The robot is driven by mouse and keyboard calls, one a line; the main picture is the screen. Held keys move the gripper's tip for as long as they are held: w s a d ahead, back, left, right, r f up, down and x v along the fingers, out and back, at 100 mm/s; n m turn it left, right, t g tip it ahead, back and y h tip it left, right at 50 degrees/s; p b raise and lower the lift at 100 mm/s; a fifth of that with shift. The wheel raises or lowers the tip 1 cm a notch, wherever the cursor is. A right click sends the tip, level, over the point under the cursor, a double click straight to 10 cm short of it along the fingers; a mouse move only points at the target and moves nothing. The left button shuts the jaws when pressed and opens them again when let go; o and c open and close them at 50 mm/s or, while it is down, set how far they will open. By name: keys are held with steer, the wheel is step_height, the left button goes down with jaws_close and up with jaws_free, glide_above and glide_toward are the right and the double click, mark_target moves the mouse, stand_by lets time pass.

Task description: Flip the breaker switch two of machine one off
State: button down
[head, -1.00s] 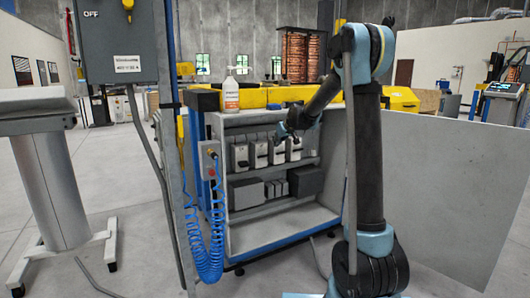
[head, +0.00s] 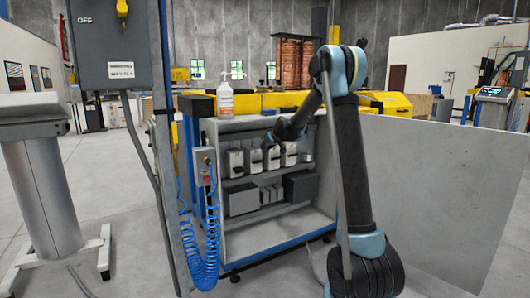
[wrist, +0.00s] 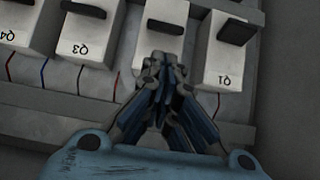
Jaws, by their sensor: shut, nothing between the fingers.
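Breaker switch two (wrist: 165,20) is the pale block between the breakers marked Q1 (wrist: 225,50) and Q3 (wrist: 92,30) in the wrist view, where labels read upside down. Its own label is hidden behind my fingers. Its dark lever (wrist: 165,27) looks flat and thin, while the Q1 lever (wrist: 238,31) looks larger and tilted. My gripper (wrist: 163,62) is shut and empty, its tips over the label end of breaker two, short of the lever. I cannot tell whether they touch. In the head view, my gripper (head: 268,140) is at the upper row of breakers (head: 236,161).
The breakers sit inside an open grey cabinet (head: 225,128) with a shelf of dark boxes (head: 242,197) below. A white bottle (head: 225,100) stands on top. A post with a blue coiled hose (head: 205,250) is at left, and a grey panel (head: 440,190) at right.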

mark_target(258, 162)
steer(key=shift+x, duration=3.85)
